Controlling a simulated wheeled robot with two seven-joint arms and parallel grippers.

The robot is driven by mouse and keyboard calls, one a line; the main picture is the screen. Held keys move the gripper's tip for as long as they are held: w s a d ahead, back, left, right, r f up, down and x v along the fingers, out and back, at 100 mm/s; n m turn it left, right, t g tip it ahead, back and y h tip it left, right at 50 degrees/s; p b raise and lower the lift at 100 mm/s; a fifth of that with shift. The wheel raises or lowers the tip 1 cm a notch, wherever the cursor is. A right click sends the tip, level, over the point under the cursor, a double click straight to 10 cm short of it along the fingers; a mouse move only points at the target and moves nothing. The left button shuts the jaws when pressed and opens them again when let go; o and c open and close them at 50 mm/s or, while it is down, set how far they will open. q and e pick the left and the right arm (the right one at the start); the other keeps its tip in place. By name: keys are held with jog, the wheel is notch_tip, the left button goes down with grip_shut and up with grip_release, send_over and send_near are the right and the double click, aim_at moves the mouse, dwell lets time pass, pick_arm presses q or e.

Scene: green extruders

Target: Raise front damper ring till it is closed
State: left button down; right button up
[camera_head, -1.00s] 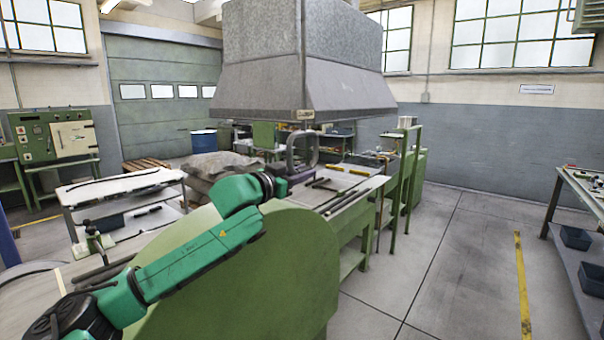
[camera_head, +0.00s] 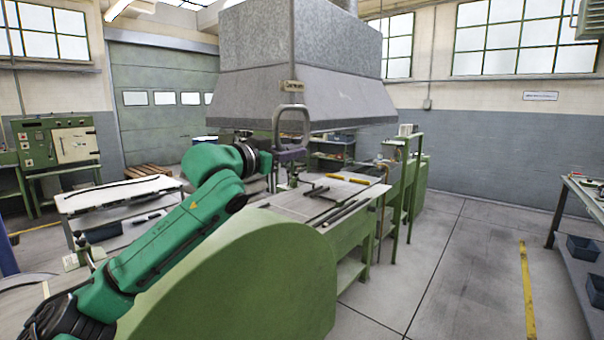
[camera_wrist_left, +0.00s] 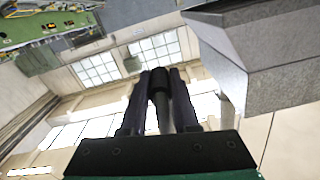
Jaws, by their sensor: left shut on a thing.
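The front damper ring (camera_head: 291,113) is a grey, rounded loop in front of the hood's lower front corner, just below a small label. My left gripper (camera_head: 292,151), with dark purple fingers, is shut on the lower part of the ring. In the left wrist view a dark rounded piece of the ring (camera_wrist_left: 160,82) lies between the two fingers. The grey metal hood (camera_head: 345,95) hangs above and behind the ring, and it also shows at the upper right of the left wrist view (camera_wrist_left: 265,60). My right gripper is not in view.
A green machine with a rounded housing (camera_head: 250,285) stands below my left arm. Its bench top (camera_head: 290,203) carries rods and yellow-handled tools. A white-topped cart (camera_head: 110,195) stands at the left.

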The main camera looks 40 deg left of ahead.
aim_at(305, 131)
pick_arm(q)
notch_tip(305, 131, up, 4)
jog(key=shift+w+a+f+p, duration=0.1)
jog(key=shift+f+p, duration=0.1)
jog(key=shift+p, duration=0.8)
jog(key=shift+r+p, duration=0.25)
jog(key=shift+p, duration=0.05)
jog(key=c, duration=0.7)
grip_release()
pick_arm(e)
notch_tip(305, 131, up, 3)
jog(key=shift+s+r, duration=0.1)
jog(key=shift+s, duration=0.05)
pick_arm(q)
jog(key=shift+s+f, duration=0.15)
jog(key=shift+s, duration=0.05)
